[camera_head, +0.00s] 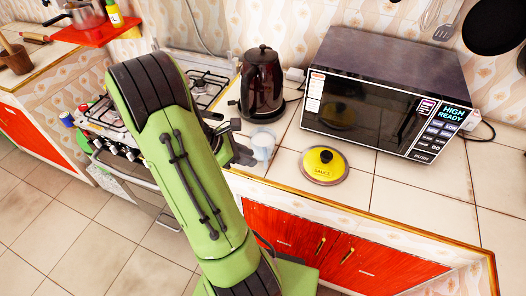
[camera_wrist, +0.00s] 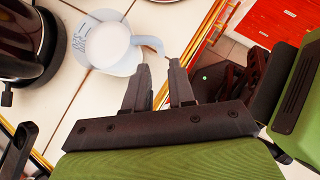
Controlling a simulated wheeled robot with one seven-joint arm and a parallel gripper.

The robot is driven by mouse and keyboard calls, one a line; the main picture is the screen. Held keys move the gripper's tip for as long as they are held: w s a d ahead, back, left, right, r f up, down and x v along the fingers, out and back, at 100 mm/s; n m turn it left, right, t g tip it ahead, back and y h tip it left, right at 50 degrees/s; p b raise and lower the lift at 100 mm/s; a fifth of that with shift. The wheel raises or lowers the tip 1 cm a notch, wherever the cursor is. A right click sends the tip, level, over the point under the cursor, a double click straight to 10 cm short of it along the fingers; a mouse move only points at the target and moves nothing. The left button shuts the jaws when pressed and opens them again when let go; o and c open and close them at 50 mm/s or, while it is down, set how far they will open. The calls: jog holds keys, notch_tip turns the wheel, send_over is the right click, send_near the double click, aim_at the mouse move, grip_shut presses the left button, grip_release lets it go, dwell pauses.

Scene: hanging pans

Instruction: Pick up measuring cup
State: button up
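The measuring cup (camera_head: 263,146) is pale, bluish and translucent. It stands on the tiled counter in front of the dark kettle in the head view. In the wrist view the measuring cup (camera_wrist: 107,45) is seen from above, with its handle pointing right, toward the fingers. My gripper (camera_wrist: 165,75) is open and empty, its two fingers apart. The fingertips are close to the handle, and I cannot tell whether they touch it. In the head view my arm hides most of the gripper, left of the cup.
The dark kettle (camera_head: 262,84) stands just behind the cup. A yellow-topped lid (camera_head: 324,163) lies to its right, in front of the microwave (camera_head: 385,100). The gas stove (camera_head: 205,85) is to the left. The counter's front edge runs close to the cup.

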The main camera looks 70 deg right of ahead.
aim_at(266, 168)
jog(key=b+x, duration=0.2)
jog(key=x, duration=0.6)
jog(key=shift+r, duration=0.1)
grip_shut()
